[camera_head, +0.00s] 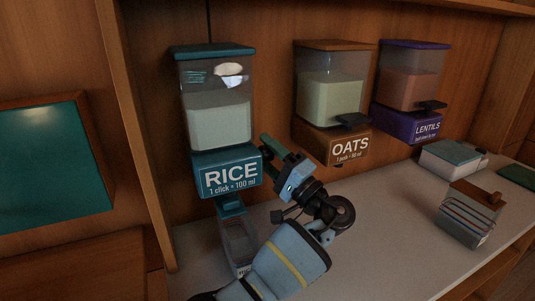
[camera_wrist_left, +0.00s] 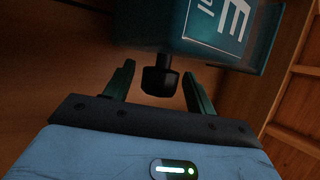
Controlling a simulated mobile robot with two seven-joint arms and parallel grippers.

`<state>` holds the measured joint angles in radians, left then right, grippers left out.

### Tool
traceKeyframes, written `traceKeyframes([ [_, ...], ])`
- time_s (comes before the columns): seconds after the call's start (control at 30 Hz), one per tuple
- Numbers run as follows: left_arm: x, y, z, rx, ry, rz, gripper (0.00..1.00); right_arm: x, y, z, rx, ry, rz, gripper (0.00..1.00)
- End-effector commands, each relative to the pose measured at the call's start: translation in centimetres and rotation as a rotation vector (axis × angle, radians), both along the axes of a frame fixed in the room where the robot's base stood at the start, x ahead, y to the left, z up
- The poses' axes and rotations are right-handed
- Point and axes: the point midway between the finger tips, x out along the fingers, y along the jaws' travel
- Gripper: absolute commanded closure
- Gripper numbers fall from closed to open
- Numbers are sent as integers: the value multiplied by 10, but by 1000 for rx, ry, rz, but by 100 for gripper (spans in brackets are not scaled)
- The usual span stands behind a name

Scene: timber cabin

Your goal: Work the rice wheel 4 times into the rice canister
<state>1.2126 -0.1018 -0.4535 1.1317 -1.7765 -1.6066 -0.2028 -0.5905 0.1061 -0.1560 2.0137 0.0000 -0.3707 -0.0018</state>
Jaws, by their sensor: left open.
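The rice dispenser (camera_head: 219,130), with a teal lid and a teal base marked RICE, 1 click = 100 ml, hangs on the back wall at left. Its clear hopper holds pale rice. The rice wheel (camera_wrist_left: 160,82) is a dark knob under the teal housing in the left wrist view; I cannot make it out in the head view. My left gripper (camera_head: 270,150) is open at the right side of the base, its two fingers on either side of the knob with gaps visible. The rice canister (camera_head: 239,243), a clear box, stands below the dispenser's spout, partly behind my left arm.
An oats dispenser (camera_head: 331,100) and a purple lentils dispenser (camera_head: 411,85) hang to the right. A wooden post (camera_head: 135,130) stands left of the rice.

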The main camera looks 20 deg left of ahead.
Motion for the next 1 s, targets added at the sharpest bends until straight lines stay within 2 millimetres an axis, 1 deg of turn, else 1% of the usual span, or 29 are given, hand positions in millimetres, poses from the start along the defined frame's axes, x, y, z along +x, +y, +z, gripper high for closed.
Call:
traceKeyframes([
  [0.17,-3,-12,-8,0,2,-2,44,-4,0,-6,0,10,1,45],
  [0.4,-13,-46,-25,-1,3,-2,44,-12,0,-19,-1,31,1,45],
  [0.6,-19,-64,-32,1,2,0,44,-10,0,-22,0,31,0,45],
  [0.77,-20,-68,-33,1,0,0,44,-6,1,-20,1,21,0,45],
  [1.0,-20,-68,-32,1,-1,1,45,-6,0,-21,1,21,0,45],
])
